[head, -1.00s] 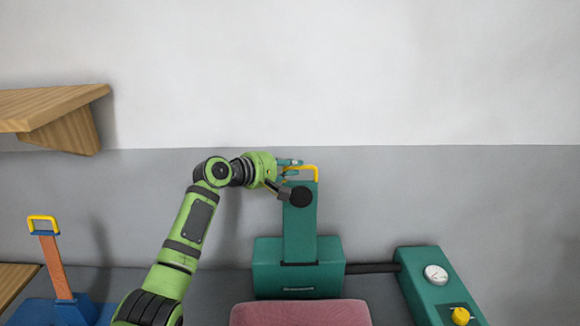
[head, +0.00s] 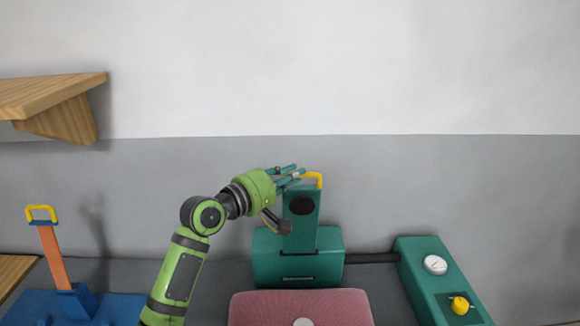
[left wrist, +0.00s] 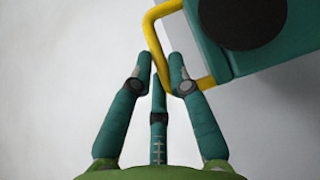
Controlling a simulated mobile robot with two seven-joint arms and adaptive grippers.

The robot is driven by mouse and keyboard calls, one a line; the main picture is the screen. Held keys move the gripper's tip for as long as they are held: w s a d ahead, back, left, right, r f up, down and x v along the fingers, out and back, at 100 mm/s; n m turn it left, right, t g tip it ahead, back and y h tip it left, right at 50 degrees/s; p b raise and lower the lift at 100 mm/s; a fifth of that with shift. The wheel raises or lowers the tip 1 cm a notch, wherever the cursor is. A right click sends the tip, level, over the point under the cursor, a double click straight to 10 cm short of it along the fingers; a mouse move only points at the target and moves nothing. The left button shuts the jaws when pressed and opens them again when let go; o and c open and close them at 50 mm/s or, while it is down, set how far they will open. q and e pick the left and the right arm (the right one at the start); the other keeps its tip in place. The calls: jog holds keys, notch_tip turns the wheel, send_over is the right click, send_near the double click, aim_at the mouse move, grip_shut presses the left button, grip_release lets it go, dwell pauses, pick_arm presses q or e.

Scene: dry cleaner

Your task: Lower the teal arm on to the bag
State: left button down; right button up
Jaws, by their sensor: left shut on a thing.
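The teal arm (head: 304,222) stands nearly upright from a teal base box (head: 268,264) against the wall. It has a yellow loop handle (head: 313,176) at its top and a dark round pad (head: 302,206) on its front. My left gripper (head: 296,177) comes in from the left and is shut on the yellow handle. The left wrist view shows its fingers (left wrist: 164,75) around the yellow bar (left wrist: 155,38), with the teal arm (left wrist: 268,60) beyond. The pink bag (head: 265,308) lies in front of the base box, below the raised arm. My right gripper is out of view.
A teal box (head: 425,265) with a white gauge and yellow knob stands at right, joined by a dark bar. At far left stands a blue press (head: 75,302) with an orange lever (head: 53,255). A wooden shelf (head: 55,93) is at upper left.

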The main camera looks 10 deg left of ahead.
pick_arm(q)
jog(key=s+d+f+m+t+h+b, duration=0.1)
jog(key=s+b, duration=0.3)
jog(key=s, duration=0.4)
jog(key=shift+d+f+m+t, duration=0.5)
jog(key=shift+d+f+m, duration=0.1)
jog(key=shift+f+m, duration=0.3)
jog(key=c, duration=1.2)
grip_release()
jog(key=shift+o, duration=0.2)
